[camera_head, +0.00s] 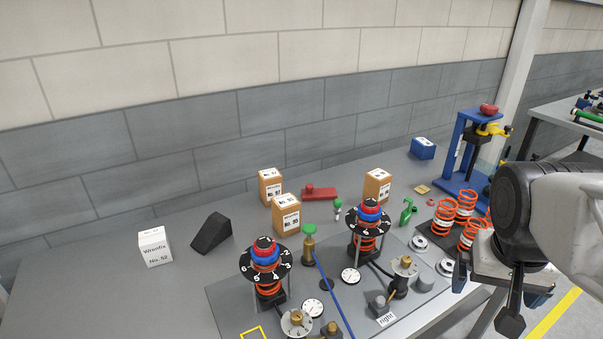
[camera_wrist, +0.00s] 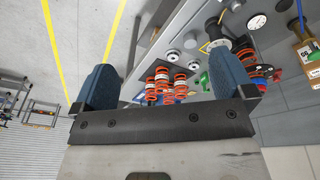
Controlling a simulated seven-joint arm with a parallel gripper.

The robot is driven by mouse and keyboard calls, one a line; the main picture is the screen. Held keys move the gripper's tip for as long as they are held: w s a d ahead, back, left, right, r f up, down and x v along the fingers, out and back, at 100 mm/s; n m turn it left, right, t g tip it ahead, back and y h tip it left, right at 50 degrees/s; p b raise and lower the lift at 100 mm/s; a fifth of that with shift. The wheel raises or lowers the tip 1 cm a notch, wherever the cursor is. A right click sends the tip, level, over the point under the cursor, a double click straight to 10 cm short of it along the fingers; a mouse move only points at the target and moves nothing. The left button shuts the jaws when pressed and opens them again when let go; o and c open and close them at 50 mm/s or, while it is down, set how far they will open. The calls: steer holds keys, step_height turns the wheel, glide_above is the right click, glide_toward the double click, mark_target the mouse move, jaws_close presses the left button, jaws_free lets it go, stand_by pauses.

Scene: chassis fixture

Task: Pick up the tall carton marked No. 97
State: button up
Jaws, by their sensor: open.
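Three brown cartons with white labels stand on the grey bench in the head view. The back-left carton (camera_head: 270,187) has a label that appears to read No. 97, though the print is small. A second carton (camera_head: 286,216) stands just in front of it, hiding part of its lower right. A third carton (camera_head: 377,186) stands further right, its number too small to read. My gripper (camera_head: 500,285) is at the right, far from the cartons. In the wrist view its blue fingers (camera_wrist: 166,88) are spread wide with nothing between them.
Two spring fixtures (camera_head: 267,272) (camera_head: 367,230) with gauges stand in front of the cartons. A red object (camera_head: 319,194) lies beside the back-left carton. A black wedge (camera_head: 212,233) and white box (camera_head: 154,246) stand left. Orange springs (camera_head: 466,205) and a blue press (camera_head: 461,150) are near my arm.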

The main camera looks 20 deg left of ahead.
steer(key=w+a+r+m+h, duration=0.1)
steer(key=w+a, duration=0.3)
steer(key=w, duration=0.4)
steer(key=w+a+r+m+h, duration=0.1)
steer(key=w+a+h, duration=0.15)
steer(key=w, duration=0.55)
steer(key=m+t+h, duration=0.5)
steer(key=m+h, duration=0.1)
glide_above(265, 175)
steer(key=s+d, duration=0.3)
steer(key=d, duration=0.2)
step_height(265, 175, down, 12)
steer(key=a+f+m+t, duration=0.1)
steer(key=a+f, duration=0.3)
steer(key=a, duration=0.5)
steer(key=shift+s+a+t, duration=0.15)
steer(key=shift+a+t, duration=0.05)
steer(key=shift+t, duration=0.3)
steer(key=shift+x, duration=1.35)
steer(key=shift+x, duration=2.6)
